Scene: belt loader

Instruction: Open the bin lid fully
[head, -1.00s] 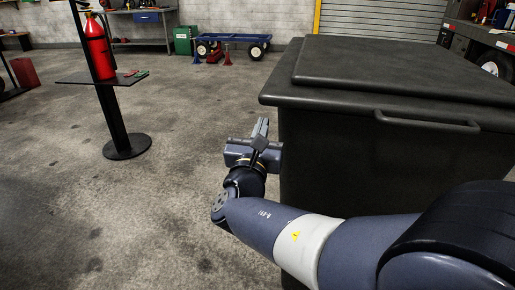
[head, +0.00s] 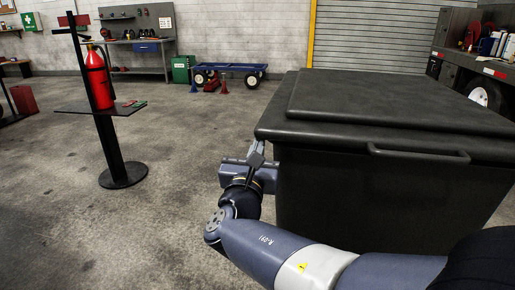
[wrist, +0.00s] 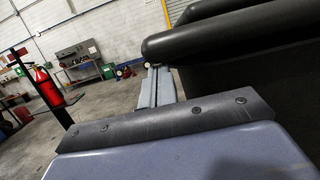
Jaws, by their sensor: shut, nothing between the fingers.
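The large black bin (head: 370,200) stands at the right in the head view. Its lid (head: 390,100) lies closed on top, with a bar handle (head: 418,155) along the front. My gripper (head: 257,150) is at the bin's left front corner, just below the lid's edge. Its fingers are shut and empty. In the wrist view the fingers (wrist: 157,85) point forward, left of the lid's rounded rim (wrist: 215,38). I cannot tell whether they touch the bin.
A stand (head: 115,150) with a red fire extinguisher (head: 98,80) is at the left. A blue cart (head: 228,70) and a workbench (head: 140,42) are at the back. A truck (head: 480,70) is at the back right. The floor between stand and bin is clear.

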